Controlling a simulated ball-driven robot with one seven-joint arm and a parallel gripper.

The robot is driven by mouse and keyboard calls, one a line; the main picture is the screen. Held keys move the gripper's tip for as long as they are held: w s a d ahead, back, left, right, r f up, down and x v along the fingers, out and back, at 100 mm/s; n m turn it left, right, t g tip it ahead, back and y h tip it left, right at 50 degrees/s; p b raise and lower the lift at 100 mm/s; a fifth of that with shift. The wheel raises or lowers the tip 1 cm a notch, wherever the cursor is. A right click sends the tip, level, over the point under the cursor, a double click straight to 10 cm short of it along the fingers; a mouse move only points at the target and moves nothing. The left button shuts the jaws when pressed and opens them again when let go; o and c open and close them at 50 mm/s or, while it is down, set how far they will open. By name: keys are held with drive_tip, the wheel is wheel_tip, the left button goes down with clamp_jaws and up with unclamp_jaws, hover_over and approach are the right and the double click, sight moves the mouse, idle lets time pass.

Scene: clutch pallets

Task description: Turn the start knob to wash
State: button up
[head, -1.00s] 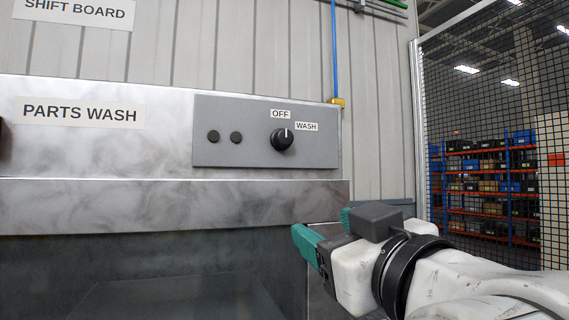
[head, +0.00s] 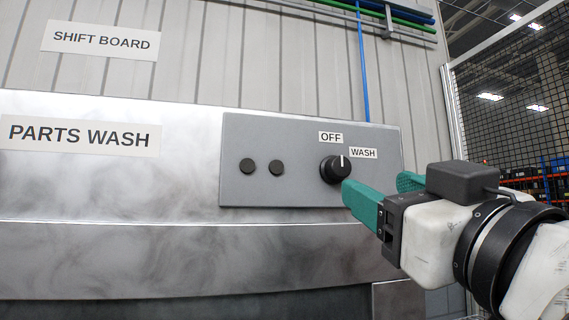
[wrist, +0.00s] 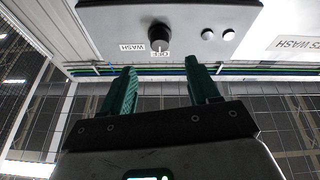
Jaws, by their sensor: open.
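The start knob (head: 335,169) is a black round dial with a white mark, on a grey control panel (head: 300,192). Its mark points up, nearer the OFF label (head: 331,137) than the WASH label (head: 363,153). In the wrist view the knob (wrist: 160,35) stands beyond the fingertips, roughly between their lines, with its mark towards OFF. My gripper (head: 380,190) has green fingers and is open and empty, just right of and below the knob in the head view. In the wrist view my gripper (wrist: 162,76) shows a clear gap between its fingers. I see no contact with the knob.
Two black buttons (head: 262,167) sit left of the knob on the panel. A PARTS WASH sign (head: 80,135) is on the metal housing further left. A mesh fence (head: 505,95) stands at the right. Blue and green pipes run above.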

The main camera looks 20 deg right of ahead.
sight(342, 170)
drive_tip(key=shift+p+x, duration=2.95)
drive_tip(key=shift+x, duration=1.85)
drive_tip(key=c, duration=1)
drive_tip(key=shift+o, duration=0.2)
